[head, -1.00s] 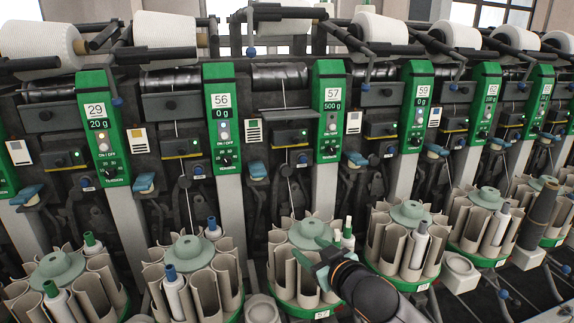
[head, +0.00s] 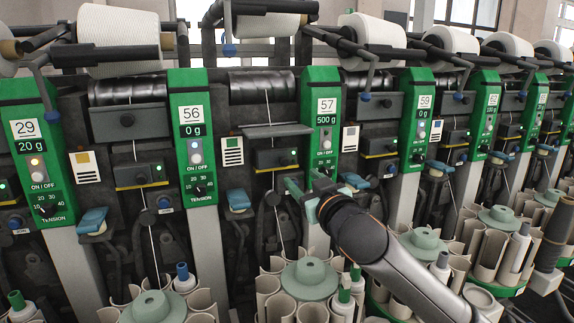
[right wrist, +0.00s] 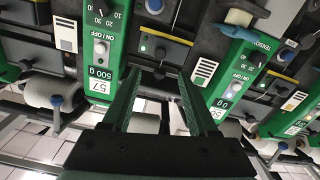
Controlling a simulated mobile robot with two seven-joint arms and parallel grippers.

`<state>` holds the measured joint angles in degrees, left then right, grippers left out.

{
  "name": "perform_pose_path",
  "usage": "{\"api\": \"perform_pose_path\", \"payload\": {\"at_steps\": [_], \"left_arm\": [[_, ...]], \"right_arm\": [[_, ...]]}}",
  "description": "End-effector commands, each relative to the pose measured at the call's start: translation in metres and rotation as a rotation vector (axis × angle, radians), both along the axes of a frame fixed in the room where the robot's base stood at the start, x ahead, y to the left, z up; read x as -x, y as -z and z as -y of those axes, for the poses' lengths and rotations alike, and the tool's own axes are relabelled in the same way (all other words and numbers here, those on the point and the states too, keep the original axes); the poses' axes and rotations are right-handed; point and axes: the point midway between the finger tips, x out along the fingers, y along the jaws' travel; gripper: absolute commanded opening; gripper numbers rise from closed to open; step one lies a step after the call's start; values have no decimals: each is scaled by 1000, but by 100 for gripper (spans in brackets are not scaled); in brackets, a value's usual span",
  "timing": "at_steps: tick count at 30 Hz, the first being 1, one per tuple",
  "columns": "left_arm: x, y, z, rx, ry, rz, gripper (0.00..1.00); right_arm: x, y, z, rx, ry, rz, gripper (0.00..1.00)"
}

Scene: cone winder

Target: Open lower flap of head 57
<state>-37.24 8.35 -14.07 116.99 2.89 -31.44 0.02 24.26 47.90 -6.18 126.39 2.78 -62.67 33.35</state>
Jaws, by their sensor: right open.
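The green panel of head 57 (head: 322,125) reads 57 and 500 g; it shows upside down in the right wrist view (right wrist: 97,65). Left of it, a dark plate (head: 277,131) sticks out like a shelf. Below it is a dark box with a green light (head: 275,158), which I take for the lower flap's place; it also shows in the right wrist view (right wrist: 165,46). My right gripper (head: 297,193) is open and empty, in front of and below this box. Its two green fingers (right wrist: 158,85) are spread apart, with no clear contact. My left gripper is out of view.
Panels of head 56 (head: 192,130) and head 59 (head: 418,118) stand either side. A round bobbin magazine (head: 310,278) stands below head 57. White yarn cones (head: 268,25) sit above. My right arm crosses in front of the machine from the lower right.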

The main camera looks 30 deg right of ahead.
Motion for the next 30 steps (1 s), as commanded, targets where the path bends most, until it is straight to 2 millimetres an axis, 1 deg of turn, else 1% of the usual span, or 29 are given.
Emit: {"api": "perform_pose_path", "payload": {"at_steps": [3, 9, 15, 21, 30], "left_arm": [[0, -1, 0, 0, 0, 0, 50], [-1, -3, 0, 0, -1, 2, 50], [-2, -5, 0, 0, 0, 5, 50], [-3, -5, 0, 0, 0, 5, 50], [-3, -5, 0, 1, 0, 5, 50]], "right_arm": [[-21, -1, 5, -1, 1, 0, 59], [-54, -1, 13, -2, 2, 1, 59], [-79, 0, 19, 0, 1, 0, 59], [-91, 0, 22, 1, 0, 0, 59], [-93, 0, 22, 1, -1, 0, 59]]}}
